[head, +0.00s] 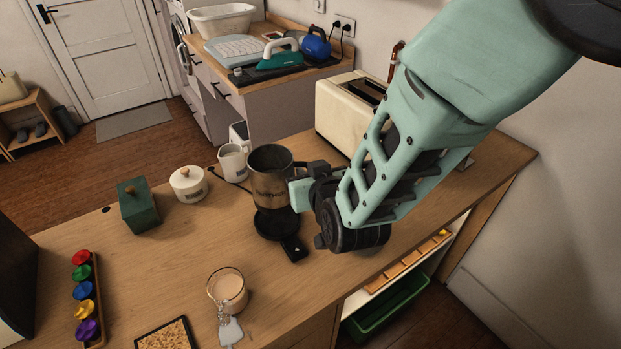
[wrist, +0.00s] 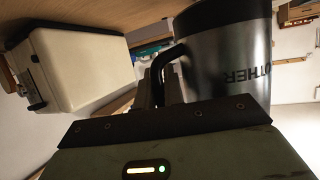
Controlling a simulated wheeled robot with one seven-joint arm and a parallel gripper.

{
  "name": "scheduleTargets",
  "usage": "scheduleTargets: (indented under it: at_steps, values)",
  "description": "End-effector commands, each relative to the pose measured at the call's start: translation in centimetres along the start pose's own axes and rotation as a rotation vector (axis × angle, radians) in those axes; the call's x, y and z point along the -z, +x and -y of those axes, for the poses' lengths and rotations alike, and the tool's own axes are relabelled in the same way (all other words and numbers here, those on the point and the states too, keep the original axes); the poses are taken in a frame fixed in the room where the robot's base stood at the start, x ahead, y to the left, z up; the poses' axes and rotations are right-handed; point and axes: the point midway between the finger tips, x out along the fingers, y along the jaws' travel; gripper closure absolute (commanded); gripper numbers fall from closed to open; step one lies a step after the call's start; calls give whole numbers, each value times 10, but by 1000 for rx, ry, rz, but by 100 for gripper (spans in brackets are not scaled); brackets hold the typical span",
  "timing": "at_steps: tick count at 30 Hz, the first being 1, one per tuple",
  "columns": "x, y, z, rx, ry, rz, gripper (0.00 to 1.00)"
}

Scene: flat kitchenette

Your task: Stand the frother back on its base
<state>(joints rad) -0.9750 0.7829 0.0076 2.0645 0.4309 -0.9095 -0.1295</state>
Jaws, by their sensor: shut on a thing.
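The frother (head: 269,180) is a dark metal jug with lettering on its side. It is upright in the head view, directly above its black round base (head: 277,225). Whether it touches the base or hangs just above it, I cannot tell. My gripper (head: 304,187) is at the right side of the frother, shut on its handle. In the wrist view the frother (wrist: 225,55) fills the upper right, and its black handle (wrist: 168,68) runs between the jaws, whose tips are partly hidden. The base's front part with its switch (head: 294,248) sticks out toward the counter's front.
A white mug (head: 233,163) and a lidded white pot (head: 188,184) stand left of the frother, with a green box (head: 138,207) beyond. A cream toaster (head: 345,110) stands behind my arm. A glass of milky drink (head: 228,287) stands in front.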

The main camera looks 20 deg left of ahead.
Motion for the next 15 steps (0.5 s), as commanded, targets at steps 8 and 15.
scheduleTargets:
  at_steps: [8, 15]
  values:
    - [-23, 10, 0, 0, 1, -3, 100]
    - [-43, 18, 0, 1, 1, -3, 100]
